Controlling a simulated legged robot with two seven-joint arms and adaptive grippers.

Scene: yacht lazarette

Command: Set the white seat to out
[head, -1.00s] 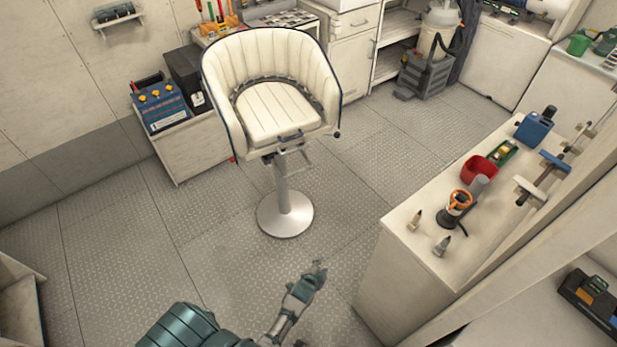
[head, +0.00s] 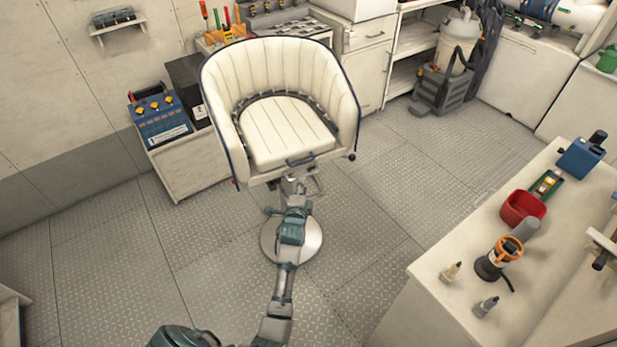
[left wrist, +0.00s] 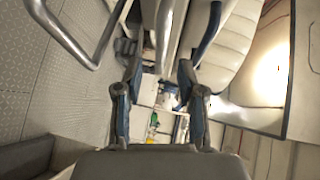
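The white seat (head: 286,135) is a cream tub chair with dark blue piping on a round metal pedestal base (head: 312,243). A dark blue handle (head: 300,160) sits at its front edge, with a metal bracket below. My left gripper (head: 293,186) reaches up in front of the pedestal, just under the seat's front edge. In the left wrist view, its two fingers (left wrist: 159,76) are apart, with a pale bar (left wrist: 165,35) ahead between them. Whether they touch it I cannot tell. The seat (left wrist: 235,40) shows at upper right there. My right gripper is not in view.
A cream counter (head: 440,300) at right carries a red bowl (head: 522,209), an orange-topped tool and small bottles. A blue battery (head: 160,118) sits on a low cabinet left of the seat. A grey vacuum (head: 455,60) stands behind. The floor around the seat is clear.

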